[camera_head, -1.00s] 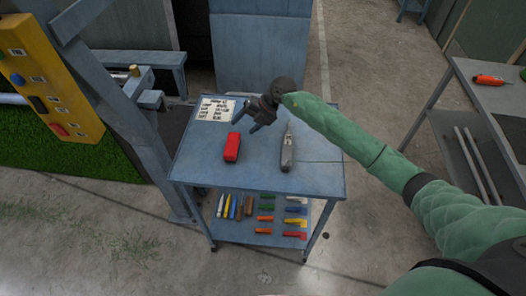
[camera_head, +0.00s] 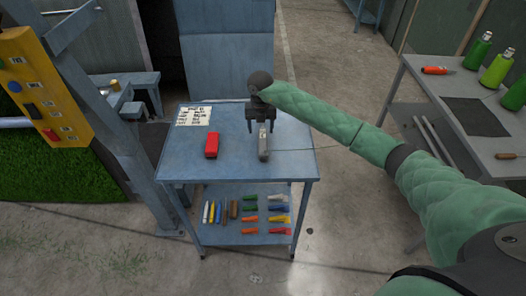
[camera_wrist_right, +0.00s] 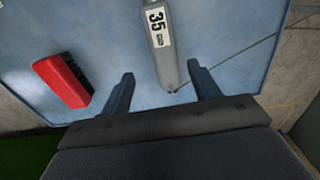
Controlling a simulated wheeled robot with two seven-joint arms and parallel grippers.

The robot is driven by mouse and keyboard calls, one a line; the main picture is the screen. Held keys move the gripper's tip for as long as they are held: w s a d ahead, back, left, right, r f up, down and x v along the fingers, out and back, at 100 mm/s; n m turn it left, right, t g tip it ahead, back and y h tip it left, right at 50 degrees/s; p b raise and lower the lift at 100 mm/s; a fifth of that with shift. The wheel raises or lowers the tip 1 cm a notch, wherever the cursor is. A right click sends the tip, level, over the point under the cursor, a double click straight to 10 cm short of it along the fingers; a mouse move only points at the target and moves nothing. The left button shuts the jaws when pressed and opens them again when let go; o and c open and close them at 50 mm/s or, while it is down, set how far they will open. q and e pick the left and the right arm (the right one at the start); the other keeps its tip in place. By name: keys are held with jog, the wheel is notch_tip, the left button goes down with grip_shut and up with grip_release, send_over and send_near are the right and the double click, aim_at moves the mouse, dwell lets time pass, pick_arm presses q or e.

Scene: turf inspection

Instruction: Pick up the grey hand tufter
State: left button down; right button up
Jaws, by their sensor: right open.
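The grey hand tufter (camera_head: 264,146) lies on the blue cart's top (camera_head: 290,162), right of the middle. In the right wrist view the tufter (camera_wrist_right: 163,60) shows a white label reading 35, and one end points between my fingers. My right gripper (camera_head: 262,138) is above the tufter and hides part of it in the head view. In the right wrist view the right gripper (camera_wrist_right: 160,90) is open, with one finger on each side of the tufter's near end and nothing held. My left gripper is not in view.
A red block-like tool (camera_head: 212,145), dark along one side, lies left of the tufter. A printed sheet (camera_head: 194,116) lies at the cart's back left. Several coloured tools (camera_head: 250,219) fill the lower shelf. A grey table (camera_head: 460,122) with green bottles stands at right.

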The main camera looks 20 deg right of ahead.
aim_at(263, 139)
jog(key=shift+f, duration=0.4)
notch_tip(263, 139, down, 2)
jog(key=shift+w+d+f+b, duration=0.15)
jog(key=shift+f+b, duration=0.1)
jog(key=shift+b, duration=0.15)
jog(key=f, duration=0.1)
jog(key=f+b, duration=0.1)
jog(key=f, duration=0.2)
jog(key=shift+d+f, duration=0.25)
jog(key=shift+d, duration=0.05)
jog(key=shift+w+f, duration=0.1)
jog(key=shift+f, duration=0.05)
jog(key=shift+c, duration=1.1)
jog(key=c, duration=1)
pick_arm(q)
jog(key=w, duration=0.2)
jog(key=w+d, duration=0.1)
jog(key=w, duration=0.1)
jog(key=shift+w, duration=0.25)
